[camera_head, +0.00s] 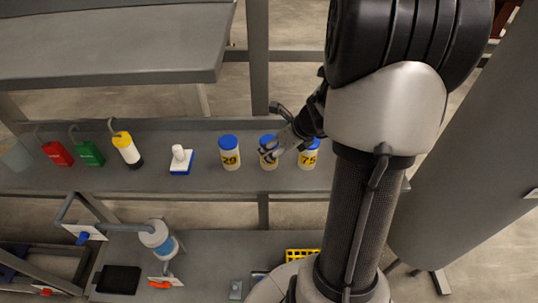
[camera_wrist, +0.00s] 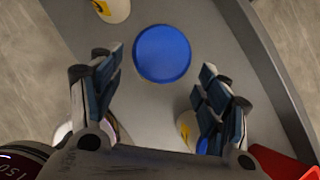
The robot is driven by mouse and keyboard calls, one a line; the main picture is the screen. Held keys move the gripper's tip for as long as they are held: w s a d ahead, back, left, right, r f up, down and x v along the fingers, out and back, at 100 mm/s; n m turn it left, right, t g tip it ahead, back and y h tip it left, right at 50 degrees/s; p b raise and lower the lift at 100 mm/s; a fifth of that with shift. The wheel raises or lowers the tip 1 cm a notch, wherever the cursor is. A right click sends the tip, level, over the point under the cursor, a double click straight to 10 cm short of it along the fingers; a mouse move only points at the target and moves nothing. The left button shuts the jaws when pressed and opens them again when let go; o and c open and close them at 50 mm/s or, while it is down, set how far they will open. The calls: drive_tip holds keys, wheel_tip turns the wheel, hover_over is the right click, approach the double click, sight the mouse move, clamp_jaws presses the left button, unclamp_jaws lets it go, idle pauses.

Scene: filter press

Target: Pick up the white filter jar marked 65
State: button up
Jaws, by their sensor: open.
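Three white jars with blue lids and yellow labels stand in a row on the grey shelf in the head view. The left jar (camera_head: 230,153) reads 29 and the right jar (camera_head: 309,155) reads 75. The middle jar (camera_head: 268,140) is partly covered by my gripper (camera_head: 276,151), so its number is not readable. In the wrist view, a round blue lid (camera_wrist: 162,53) lies between and just beyond the fingertips of my gripper (camera_wrist: 155,76). The fingers are apart, with nothing gripped. Whether they reach down beside the lid, I cannot tell.
A white-and-blue brush-like item (camera_head: 181,160), a yellow-and-white bottle (camera_head: 127,150), a green container (camera_head: 89,153) and a red container (camera_head: 57,153) stand left on the shelf (camera_head: 205,176). A jar (camera_wrist: 187,128) shows behind the right finger, another (camera_wrist: 113,9) at the top edge.

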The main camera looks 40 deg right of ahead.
sight(272, 165)
drive_tip(key=b+x, duration=0.2)
drive_tip(key=x, duration=0.3)
drive_tip(key=shift+w+a, duration=0.15)
drive_tip(key=shift+r, duration=0.1)
drive_tip(key=c, duration=1.2)
